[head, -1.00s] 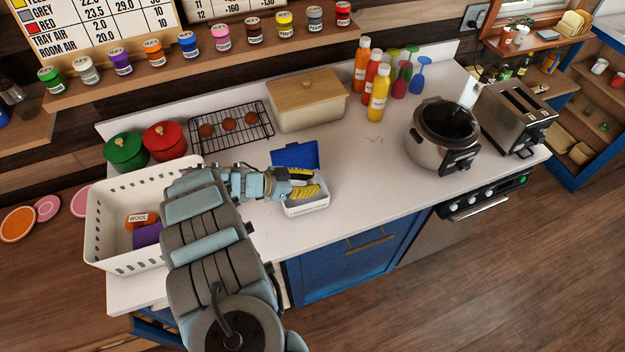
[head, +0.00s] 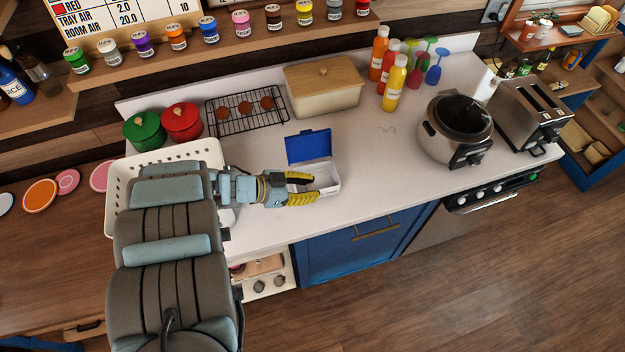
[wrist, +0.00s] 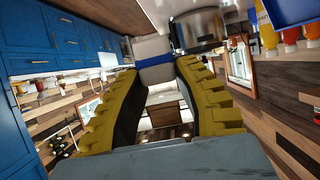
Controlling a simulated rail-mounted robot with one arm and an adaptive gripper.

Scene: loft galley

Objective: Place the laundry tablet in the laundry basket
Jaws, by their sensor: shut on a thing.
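My gripper (head: 312,189) has its yellow fingers at the left front side of a white box (head: 328,181) with an open blue lid (head: 308,147) on the counter. In the wrist view, my gripper (wrist: 157,68) is shut on a small pale block with a blue band, which looks like the laundry tablet (wrist: 155,61). The tablet cannot be made out in the head view. The white laundry basket (head: 117,190) stands at the counter's left end, behind my arm. My arm hides most of it and its contents.
Green (head: 144,131) and red (head: 182,122) pots, a wire rack (head: 246,118) with several brown round items and a beige lidded box (head: 323,90) stand along the back. Bottles, a cooker (head: 455,130) and a toaster (head: 533,108) are to the right. The counter's middle is clear.

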